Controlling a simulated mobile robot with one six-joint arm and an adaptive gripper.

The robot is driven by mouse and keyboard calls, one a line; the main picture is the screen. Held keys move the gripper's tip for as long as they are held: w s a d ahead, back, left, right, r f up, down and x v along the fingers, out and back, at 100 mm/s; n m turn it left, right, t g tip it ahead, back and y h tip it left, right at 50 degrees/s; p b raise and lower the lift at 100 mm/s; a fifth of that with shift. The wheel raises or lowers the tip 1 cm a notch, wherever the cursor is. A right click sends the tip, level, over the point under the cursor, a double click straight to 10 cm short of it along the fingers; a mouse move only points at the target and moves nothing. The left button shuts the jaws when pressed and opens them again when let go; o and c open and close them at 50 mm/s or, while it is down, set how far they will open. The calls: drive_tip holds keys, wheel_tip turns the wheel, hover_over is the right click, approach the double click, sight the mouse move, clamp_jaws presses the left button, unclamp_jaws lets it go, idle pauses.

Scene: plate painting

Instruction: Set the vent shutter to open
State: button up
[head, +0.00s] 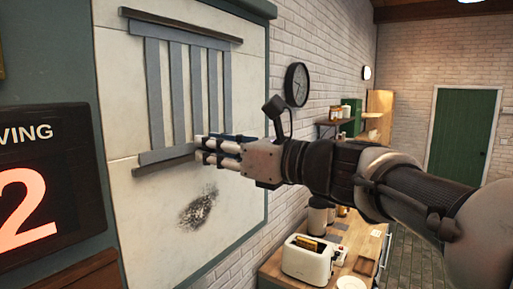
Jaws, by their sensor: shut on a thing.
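The vent shutter (182,92) is a grey slatted plate on a pale wall panel, in the upper left of the head view. Several upright bars have pale gaps between them. It sits between a dark upper rail (185,26) and a dark lower rail (165,162). My gripper (203,150) is at the shutter's lower right corner, coming from the right. Its fingers are shut on the shutter's edge there. The fingers hide that corner, so the exact contact is hard to see.
A dark smudge (198,208) marks the panel below my gripper. A lit sign (40,185) is at the left. A counter with a toaster (311,259) and a plate (352,283) is below my arm. A round clock (297,85) hangs on the brick wall.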

clamp_jaws()
drive_tip(key=shift+s+a, duration=0.35)
drive_tip(key=shift+s, duration=0.2)
drive_tip(key=shift+s+a, duration=0.35)
drive_tip(key=shift+s, duration=0.2)
drive_tip(key=shift+w, duration=0.1)
drive_tip(key=shift+d, duration=0.1)
drive_tip(key=shift+o, duration=1.6)
unclamp_jaws()
drive_tip(key=o, duration=0.4)
drive_tip(key=shift+s, duration=0.2)
drive_tip(key=shift+w, duration=0.1)
